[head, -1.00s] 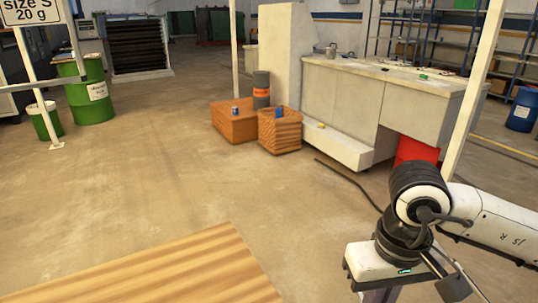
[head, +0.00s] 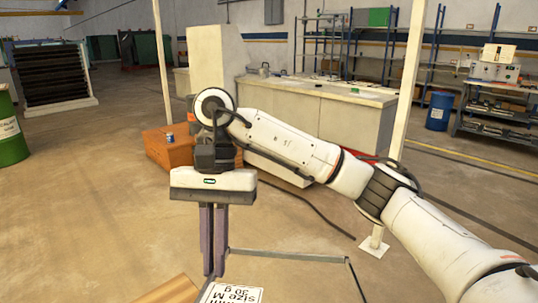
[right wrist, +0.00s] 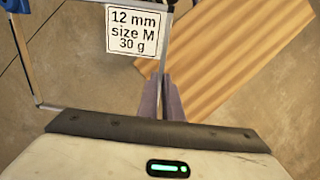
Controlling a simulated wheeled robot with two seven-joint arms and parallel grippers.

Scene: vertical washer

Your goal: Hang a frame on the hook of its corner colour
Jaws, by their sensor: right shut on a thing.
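My right gripper (head: 214,272) points down near the lower middle of the head view, its two fingers close together. It is shut on a thin grey frame (head: 290,256), whose bars reach right from the fingers. In the right wrist view the gripper (right wrist: 164,82) is at the lower middle, with the frame (right wrist: 38,100) extending to the left and up. A white label (right wrist: 136,30) reading "12 mm size M 30 g" lies by the frame; it shows upside down in the head view (head: 232,293). Blue (right wrist: 16,4) shows at the top left corner. No hook is clearly visible.
A wooden surface (head: 170,291) lies at the bottom of the head view. A white post (head: 408,85) stands right of centre, behind my arm. A grey workbench (head: 320,105), an orange-brown box (head: 167,147) and a green drum (head: 9,130) stand farther back. The floor at left is clear.

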